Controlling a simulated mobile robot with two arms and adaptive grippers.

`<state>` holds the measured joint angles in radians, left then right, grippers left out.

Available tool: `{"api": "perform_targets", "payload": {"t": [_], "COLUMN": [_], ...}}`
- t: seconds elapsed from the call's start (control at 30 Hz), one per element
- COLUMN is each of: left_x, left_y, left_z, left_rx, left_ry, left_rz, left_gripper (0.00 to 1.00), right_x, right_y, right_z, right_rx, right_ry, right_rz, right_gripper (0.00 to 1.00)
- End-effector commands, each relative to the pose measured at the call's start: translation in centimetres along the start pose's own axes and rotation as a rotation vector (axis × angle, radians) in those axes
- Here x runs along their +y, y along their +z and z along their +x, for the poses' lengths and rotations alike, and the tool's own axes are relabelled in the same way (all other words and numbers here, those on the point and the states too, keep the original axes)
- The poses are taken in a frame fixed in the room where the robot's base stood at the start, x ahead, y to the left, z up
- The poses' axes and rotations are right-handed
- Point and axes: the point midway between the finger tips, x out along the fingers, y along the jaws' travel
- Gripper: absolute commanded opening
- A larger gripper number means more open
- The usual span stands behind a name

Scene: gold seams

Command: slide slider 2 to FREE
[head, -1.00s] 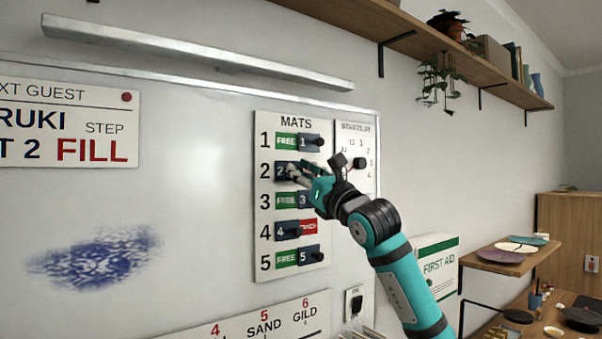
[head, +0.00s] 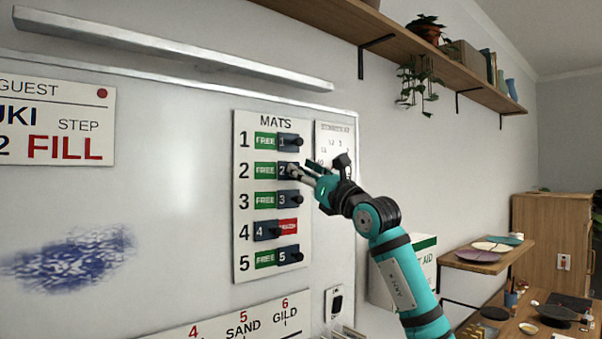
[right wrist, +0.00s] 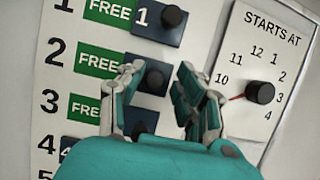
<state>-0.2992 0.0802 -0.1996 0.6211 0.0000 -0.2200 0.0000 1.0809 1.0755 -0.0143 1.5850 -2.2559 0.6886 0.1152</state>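The MATS board (head: 243,215) hangs on the whiteboard with several numbered rows. Slider 2 (head: 284,171) is a dark blue tile with a black knob, at the right end of its row. The green FREE label (head: 265,171) shows in full to its left. In the right wrist view, slider 2's knob (right wrist: 155,78) sits between the fingers of my right gripper (right wrist: 158,80). The fingers are apart, with a gap visible around the knob. In the head view the right gripper (head: 301,173) reaches slider 2 from the right. My left gripper is not in view.
Sliders 1 (head: 290,142), 3 (head: 288,199) and 5 (head: 289,256) are at the right showing FREE. Slider 4 (head: 266,231) is at the left, with red showing beside it. A STARTS AT dial (right wrist: 262,92) is close right of the gripper.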

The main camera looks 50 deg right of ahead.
Motion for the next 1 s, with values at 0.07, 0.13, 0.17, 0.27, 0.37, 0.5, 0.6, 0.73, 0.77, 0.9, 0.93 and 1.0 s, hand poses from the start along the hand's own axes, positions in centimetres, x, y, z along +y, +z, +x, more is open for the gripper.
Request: {"api": "perform_targets", "payload": {"t": [0.07,0.13,0.17,0.27,0.37,0.5,0.6,0.73,0.77,0.9,0.93,1.0], "left_x": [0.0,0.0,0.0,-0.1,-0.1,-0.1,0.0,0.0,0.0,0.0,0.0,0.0], "left_y": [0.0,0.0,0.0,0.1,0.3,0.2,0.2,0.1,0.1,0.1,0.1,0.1], "left_z": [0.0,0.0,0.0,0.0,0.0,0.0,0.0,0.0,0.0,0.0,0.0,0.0], "left_rx": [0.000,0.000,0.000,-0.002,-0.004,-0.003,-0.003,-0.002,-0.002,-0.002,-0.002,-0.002], "left_ry": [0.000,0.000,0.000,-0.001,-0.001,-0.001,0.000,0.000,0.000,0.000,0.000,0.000], "left_rz": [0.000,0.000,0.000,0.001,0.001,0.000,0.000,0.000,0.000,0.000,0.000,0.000], "left_gripper": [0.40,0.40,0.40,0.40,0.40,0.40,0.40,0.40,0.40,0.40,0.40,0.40], "right_x": [0.0,0.1,0.1,0.1,0.1,0.0,0.1,0.1,0.1,0.0,0.1,0.0], "right_y": [0.0,0.0,-0.1,-0.1,-0.1,-0.3,-0.3,-0.3,-0.3,-0.3,-0.3,-0.2], "right_z": [0.0,0.0,0.0,0.0,-0.2,-1.4,-2.8,-4.7,-5.1,-7.4,-7.9,-9.0], "right_rx": [0.000,0.001,0.001,0.001,0.001,0.004,0.006,0.006,0.006,0.005,0.003,0.002], "right_ry": [0.001,0.001,0.002,0.002,0.002,0.001,0.002,0.002,0.003,0.002,0.004,0.003], "right_rz": [0.000,0.001,0.001,0.001,0.001,-0.001,-0.003,-0.002,-0.003,0.000,0.003,0.003], "right_gripper": [0.42,0.42,0.42,0.42,0.42,0.42,0.42,0.42,0.42,0.42,0.42,0.42]}}
